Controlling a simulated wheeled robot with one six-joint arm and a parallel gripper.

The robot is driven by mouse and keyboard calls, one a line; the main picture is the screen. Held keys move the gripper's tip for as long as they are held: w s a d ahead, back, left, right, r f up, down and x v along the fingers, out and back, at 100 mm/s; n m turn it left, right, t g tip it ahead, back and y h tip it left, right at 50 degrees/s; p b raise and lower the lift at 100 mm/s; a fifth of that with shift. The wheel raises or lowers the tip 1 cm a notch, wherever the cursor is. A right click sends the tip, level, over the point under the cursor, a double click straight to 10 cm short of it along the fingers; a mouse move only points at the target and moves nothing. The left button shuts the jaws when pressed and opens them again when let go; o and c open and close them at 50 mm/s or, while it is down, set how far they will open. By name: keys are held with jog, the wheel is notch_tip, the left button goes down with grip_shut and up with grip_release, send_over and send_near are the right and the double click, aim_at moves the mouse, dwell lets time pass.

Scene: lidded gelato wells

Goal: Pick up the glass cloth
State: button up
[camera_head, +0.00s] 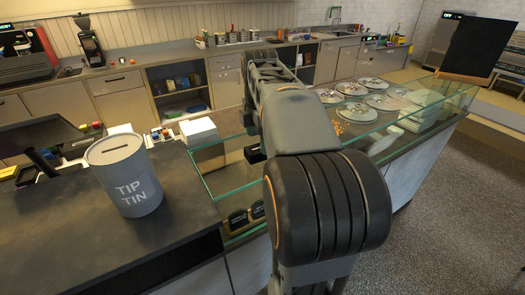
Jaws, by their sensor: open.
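I cannot pick out a glass cloth with certainty. A white, flat-topped stack (198,130) lies on the counter left of the glass case; I cannot tell whether it is cloth or paper. My arm reaches away from me over the glass case. My gripper (264,58) is at its far end, small and partly hidden by the arm's own links. Its jaws are open as far as I can judge, and I see nothing held. The arm covers part of the case and the counter behind it.
A grey tip tin (125,178) stands on the dark counter (70,235) at left. The glass case (228,180) has clear edges; several round metal lids (358,111) lie at its right. A blackboard (478,48) stands at far right. Open floor (450,190) lies right.

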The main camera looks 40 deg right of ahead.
jog(key=shift+w+f, duration=0.1)
jog(key=shift+f, duration=1.75)
jog(key=c, duration=1)
jog(key=shift+r, duration=0.1)
jog(key=shift+r, duration=0.5)
jog(key=w+d+r+p, duration=0.4)
jog(key=w+d+r, duration=0.4)
jog(key=d+r, duration=0.3)
jog(key=shift+w+r, duration=0.2)
jog(key=shift+r, duration=0.2)
